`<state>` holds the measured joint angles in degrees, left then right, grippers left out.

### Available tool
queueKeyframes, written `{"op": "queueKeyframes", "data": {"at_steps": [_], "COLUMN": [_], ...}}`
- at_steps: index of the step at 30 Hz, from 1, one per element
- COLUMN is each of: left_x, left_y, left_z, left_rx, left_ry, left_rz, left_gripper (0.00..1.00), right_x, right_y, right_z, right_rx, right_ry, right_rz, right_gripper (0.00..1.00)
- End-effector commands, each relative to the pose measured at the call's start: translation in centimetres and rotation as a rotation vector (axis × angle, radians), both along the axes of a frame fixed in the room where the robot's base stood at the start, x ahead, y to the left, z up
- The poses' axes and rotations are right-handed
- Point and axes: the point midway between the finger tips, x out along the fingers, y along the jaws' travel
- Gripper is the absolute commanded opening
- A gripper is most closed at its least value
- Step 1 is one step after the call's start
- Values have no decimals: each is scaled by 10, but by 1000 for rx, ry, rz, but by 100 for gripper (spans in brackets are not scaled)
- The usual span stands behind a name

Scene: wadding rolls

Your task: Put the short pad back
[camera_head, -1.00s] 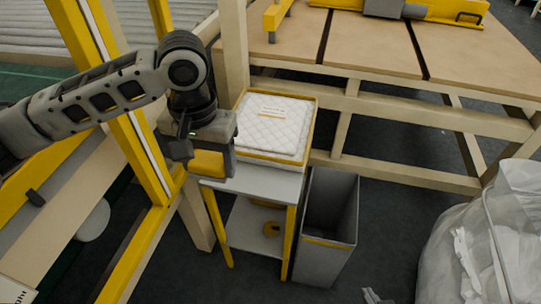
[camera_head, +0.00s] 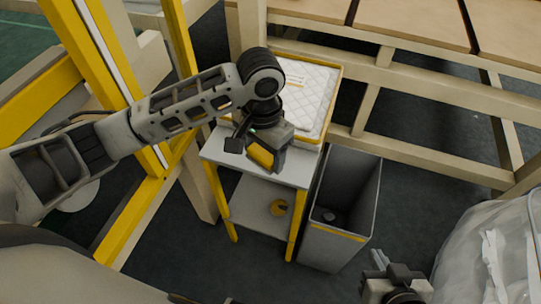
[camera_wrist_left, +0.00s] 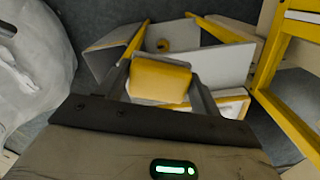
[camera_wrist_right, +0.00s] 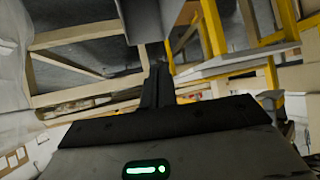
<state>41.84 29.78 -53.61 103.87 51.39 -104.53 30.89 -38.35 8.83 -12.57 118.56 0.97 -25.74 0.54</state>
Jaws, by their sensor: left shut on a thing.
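White quilted pads (camera_head: 305,95) lie in a yellow-rimmed tray (camera_head: 338,90) on the small grey stand (camera_head: 215,147). A printed label shows on the top pad; I cannot tell a short pad apart. My left gripper (camera_head: 264,160) is over the stand's front part, before the tray, shut on a yellow block (camera_head: 260,156). The left wrist view shows the block (camera_wrist_left: 160,78) between both fingers. My arm hides part of the tray. My right gripper (camera_head: 380,262) is low at the bottom right, apart from the stand; in the right wrist view its fingers (camera_wrist_right: 155,88) look together and empty.
A grey open bin (camera_head: 340,205) with a small dark thing inside stands right of the stand. A yellow roll (camera_head: 279,207) lies on the lower shelf. A clear bag (camera_head: 490,240) is at the right. A wooden frame (camera_head: 430,95) stands behind; yellow posts (camera_head: 115,75) are at the left.

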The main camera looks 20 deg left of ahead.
Motion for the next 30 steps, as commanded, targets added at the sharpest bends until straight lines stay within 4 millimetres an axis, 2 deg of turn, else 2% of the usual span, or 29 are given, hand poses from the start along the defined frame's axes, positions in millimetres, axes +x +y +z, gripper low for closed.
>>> {"op": "queueKeyframes", "data": {"at_steps": [2, 6, 10, 17, 24, 30], "left_x": [21, 42, 55, 65, 65, 65], "left_y": [2, 3, 4, 5, 6, 6], "left_z": [-10, -39, -54, -67, -97, -97], "left_rx": [2, 0, 0, 0, 1, 0], "left_ry": [-1, 1, 0, -1, 0, -1], "left_rz": [5, 3, 1, 1, 1, 0], "left_gripper": [47, 47, 47, 47, 47, 47], "right_x": [2, 3, 4, 6, 5, 2], "right_y": [0, 0, 1, 3, 5, 5], "right_z": [-2, -5, -6, -3, -4, -5], "right_rx": [0, 6, 10, 23, 39, 38], "right_ry": [-3, -8, -12, -21, -19, -11], "right_rz": [2, 1, 0, -5, -13, -14], "right_gripper": [0, 0, 0, 0, 0, 0]}}
